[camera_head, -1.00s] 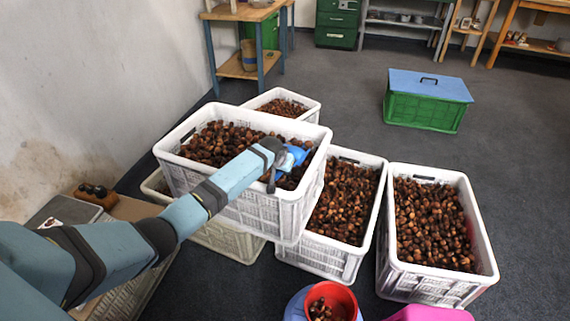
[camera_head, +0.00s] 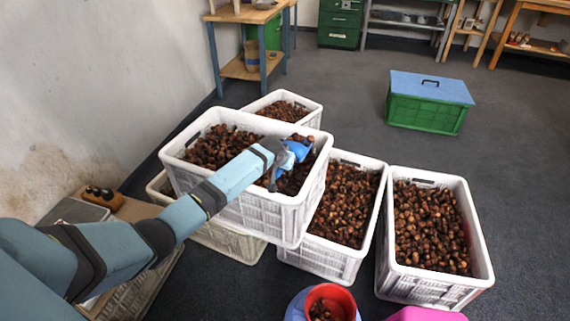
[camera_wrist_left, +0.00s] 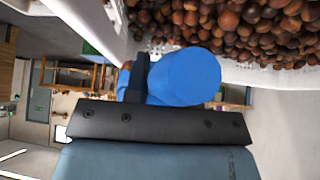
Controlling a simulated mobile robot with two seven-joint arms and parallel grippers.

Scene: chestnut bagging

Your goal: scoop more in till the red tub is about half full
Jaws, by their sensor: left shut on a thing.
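My left gripper (camera_head: 276,160) is shut on a blue scoop (camera_head: 298,150) over the right end of the top white crate (camera_head: 262,213), which is full of brown chestnuts (camera_head: 222,145). Chestnuts show at the scoop's upper edge; I cannot tell how many lie in it. In the left wrist view the scoop's thick blue handle (camera_wrist_left: 185,78) sits at the gripper (camera_wrist_left: 140,82), with chestnuts beyond it. The red tub (camera_head: 345,294) stands at the bottom edge of the head view, partly cut off, with some chestnuts low inside. My right gripper is not in view.
Two more chestnut crates stand to the right, a near one (camera_head: 318,258) and a far-right one (camera_head: 425,290). Another crate (camera_head: 314,117) is behind. A pink object (camera_head: 428,314) lies right of the tub. A green box with blue lid (camera_head: 430,88) stands on open floor.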

